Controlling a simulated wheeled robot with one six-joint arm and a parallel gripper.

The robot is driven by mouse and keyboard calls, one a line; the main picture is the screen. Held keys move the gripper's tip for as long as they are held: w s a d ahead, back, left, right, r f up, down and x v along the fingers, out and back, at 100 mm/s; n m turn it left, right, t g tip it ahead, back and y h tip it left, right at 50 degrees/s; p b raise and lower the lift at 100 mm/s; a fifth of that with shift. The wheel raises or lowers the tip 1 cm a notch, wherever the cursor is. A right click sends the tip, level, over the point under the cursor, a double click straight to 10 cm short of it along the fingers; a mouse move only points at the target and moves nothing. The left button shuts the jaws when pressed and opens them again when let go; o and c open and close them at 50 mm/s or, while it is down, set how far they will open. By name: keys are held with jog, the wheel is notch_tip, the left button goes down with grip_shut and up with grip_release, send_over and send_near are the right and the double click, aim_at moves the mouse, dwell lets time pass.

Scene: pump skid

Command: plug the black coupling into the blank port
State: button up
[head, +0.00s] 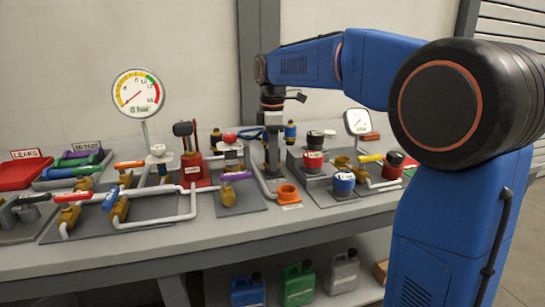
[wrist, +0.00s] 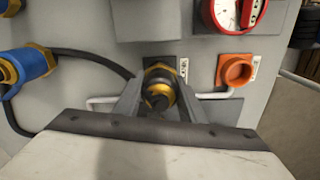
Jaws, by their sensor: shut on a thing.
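My gripper (wrist: 158,102) is shut on the black coupling (wrist: 158,88), a dark fitting with a brass collar, seen in the middle of the wrist view between the two fingers. A black hose (wrist: 95,57) curves in from the left behind it. In the head view my gripper (head: 272,165) points down over the bench; the coupling is too small to make out there. An orange round socket (wrist: 236,70) with a white label lies to the right of the coupling, apart from it, also in the head view (head: 287,193). I cannot tell which port is the blank one.
A blue coupling with a brass nut (wrist: 32,63) is at the left of the wrist view. A small white label (wrist: 184,68) sits beside the held coupling. Pipes, valves and a large gauge (head: 138,93) crowd the bench to the left.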

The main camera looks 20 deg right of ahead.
jog(key=shift+f, duration=0.1)
jog(key=o, duration=1.2)
jog(key=shift+f, duration=0.1)
notch_tip(320, 180, up, 18)
jog(key=shift+f, duration=0.25)
